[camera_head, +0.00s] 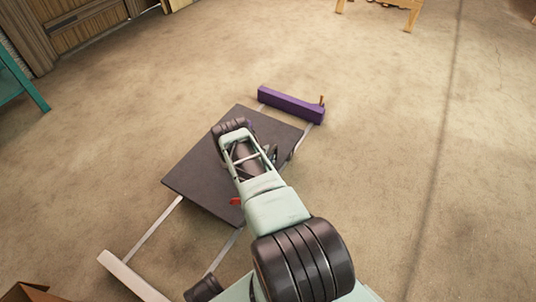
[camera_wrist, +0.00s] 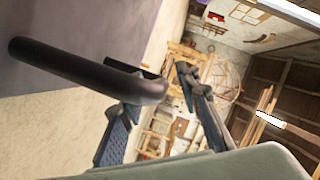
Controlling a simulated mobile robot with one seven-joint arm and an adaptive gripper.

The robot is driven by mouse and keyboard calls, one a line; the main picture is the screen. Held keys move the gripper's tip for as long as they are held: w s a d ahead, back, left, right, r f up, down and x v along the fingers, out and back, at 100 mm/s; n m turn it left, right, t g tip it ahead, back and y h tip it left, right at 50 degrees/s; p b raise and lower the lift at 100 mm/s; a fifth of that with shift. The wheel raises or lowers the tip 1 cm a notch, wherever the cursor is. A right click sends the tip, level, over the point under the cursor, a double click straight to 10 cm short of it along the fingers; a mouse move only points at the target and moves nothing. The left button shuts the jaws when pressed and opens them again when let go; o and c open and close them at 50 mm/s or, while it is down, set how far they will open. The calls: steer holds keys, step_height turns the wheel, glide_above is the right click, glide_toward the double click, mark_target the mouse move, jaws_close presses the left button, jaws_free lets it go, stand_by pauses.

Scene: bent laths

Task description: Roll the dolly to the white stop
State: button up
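The dolly (camera_head: 205,172) is a dark flat platform on two pale rails. The white stop (camera_head: 132,277) is a pale bar across the rails' near left end, with a stretch of bare rail between it and the dolly. A purple bar (camera_head: 290,104) crosses the far end, near the dolly's far edge. My gripper (camera_head: 270,153) is over the dolly's right part, largely hidden by my arm. In the wrist view my gripper (camera_wrist: 155,82) has its fingers apart. A dark rounded handle (camera_wrist: 75,65) reaches toward the fingers; I cannot tell whether they touch it.
A small red piece (camera_head: 235,201) shows at the dolly's near edge. A wooden peg (camera_head: 321,100) stands at the purple bar's right end. A teal frame (camera_head: 22,85) stands at the left and wooden legs (camera_head: 411,18) at the back. The floor to the right is clear.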

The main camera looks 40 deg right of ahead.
steer(key=shift+c, duration=0.4)
jaws_close()
steer(key=shift+a, duration=0.1)
